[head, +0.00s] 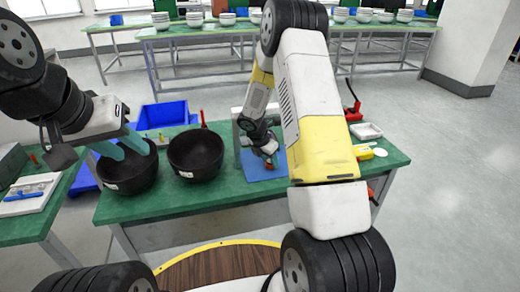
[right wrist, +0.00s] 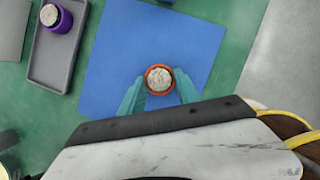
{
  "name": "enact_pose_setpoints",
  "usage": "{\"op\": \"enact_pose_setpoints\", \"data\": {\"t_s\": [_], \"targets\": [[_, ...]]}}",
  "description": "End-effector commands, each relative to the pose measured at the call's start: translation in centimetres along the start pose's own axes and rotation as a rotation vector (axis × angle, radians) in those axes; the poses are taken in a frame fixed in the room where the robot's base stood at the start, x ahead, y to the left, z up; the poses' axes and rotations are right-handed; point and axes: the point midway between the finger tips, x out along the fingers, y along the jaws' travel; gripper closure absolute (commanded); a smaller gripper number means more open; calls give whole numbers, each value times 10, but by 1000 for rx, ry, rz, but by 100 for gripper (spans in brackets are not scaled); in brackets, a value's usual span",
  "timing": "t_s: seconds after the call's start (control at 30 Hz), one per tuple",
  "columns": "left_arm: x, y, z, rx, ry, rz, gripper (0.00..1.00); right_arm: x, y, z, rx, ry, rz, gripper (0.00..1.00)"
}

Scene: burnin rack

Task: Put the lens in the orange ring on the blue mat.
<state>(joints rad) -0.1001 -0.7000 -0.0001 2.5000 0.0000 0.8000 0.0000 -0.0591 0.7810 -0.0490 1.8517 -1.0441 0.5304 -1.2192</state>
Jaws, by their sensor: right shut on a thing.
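The lens in the orange ring (right wrist: 159,79) shows from above as a pale speckled disc with an orange rim. It is between the two teal fingers of my right gripper (right wrist: 159,95), which is shut on it. It is over the blue mat (right wrist: 120,50); I cannot tell whether it touches the mat. In the head view my right gripper (head: 267,152) is over the blue mat (head: 255,172), with a small reddish bit of the ring showing below it. My left gripper (head: 125,148) is open, its teal fingers apart at the left black bowl (head: 128,178).
A grey tray (right wrist: 50,75) left of the mat holds a purple ring (right wrist: 57,17) with a pale disc inside. Another black bowl (head: 195,155) stands left of the mat. A blue bin (head: 163,115) is behind the bowls.

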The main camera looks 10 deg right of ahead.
Motion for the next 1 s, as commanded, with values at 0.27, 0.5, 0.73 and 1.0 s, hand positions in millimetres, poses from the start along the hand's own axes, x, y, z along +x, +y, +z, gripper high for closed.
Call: {"op": "enact_pose_setpoints", "data": {"t_s": [0.27,0.5,0.73,1.0], "targets": [[0,0,0,0,0,0,64,1,0,-1,0,0,1,99],[0,0,0,0,0,0,64,2,0,-1,0,-1,1,40],[0,0,0,0,0,0,64,1,0,0,1,-1,1,40],[0,0,0,0,0,0,64,-34,1,1,1,-2,5,40]]}}
